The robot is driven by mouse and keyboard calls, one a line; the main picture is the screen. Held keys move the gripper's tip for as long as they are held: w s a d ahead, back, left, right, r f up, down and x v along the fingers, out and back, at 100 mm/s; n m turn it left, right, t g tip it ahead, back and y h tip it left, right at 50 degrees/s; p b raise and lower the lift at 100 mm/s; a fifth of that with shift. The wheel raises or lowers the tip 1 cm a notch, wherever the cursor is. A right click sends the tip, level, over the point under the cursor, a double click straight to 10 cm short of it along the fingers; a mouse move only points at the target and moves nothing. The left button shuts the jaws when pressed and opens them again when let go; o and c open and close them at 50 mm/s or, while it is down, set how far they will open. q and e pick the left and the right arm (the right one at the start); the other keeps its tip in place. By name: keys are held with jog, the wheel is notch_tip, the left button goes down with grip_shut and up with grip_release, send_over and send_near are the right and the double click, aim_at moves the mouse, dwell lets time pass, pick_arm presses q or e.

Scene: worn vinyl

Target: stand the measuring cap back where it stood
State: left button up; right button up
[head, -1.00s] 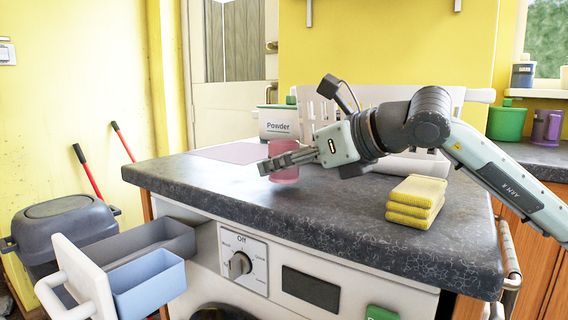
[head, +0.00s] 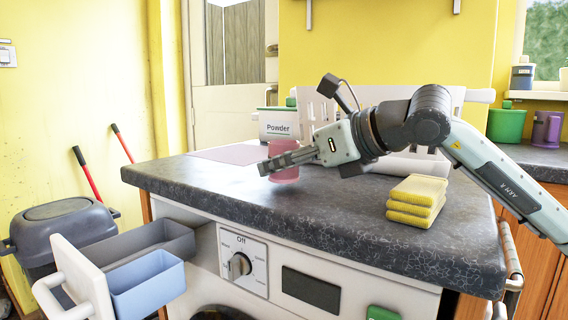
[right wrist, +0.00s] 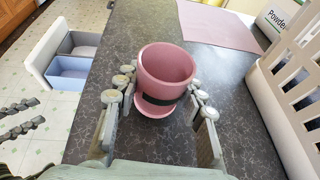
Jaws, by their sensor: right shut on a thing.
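The measuring cap is a pink, open-topped cup with a dark band and a wider foot. It is upright at the back of the dark worktop in the head view (head: 286,174) and fills the middle of the right wrist view (right wrist: 165,64). My right gripper (head: 268,166) is shut on it, one finger on each side. The fingers hide part of the cap in the head view. I cannot tell whether its foot touches the worktop. My left gripper is out of the head view; two dark fingers, apart and empty, show at the left edge of the right wrist view (right wrist: 22,118).
A pink mat (head: 228,153) lies behind the cap, near a Powder box (head: 280,124) and a white rack (head: 388,97). Yellow sponges (head: 416,201) are stacked at right. An open drawer (head: 148,284) juts out at front left. Worktop in front of the cap is clear.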

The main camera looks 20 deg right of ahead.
jog(key=shift+f+b, duration=0.65)
dwell(0.6)
jog(key=o, duration=1.3)
jog(key=shift+c, duration=0.2)
jog(key=shift+s+d, duration=0.1)
jog(key=shift+b+v, duration=0.8)
jog(key=shift+v, duration=3.05)
jog(key=shift+s, duration=0.1)
jog(key=shift+v, duration=5.95)
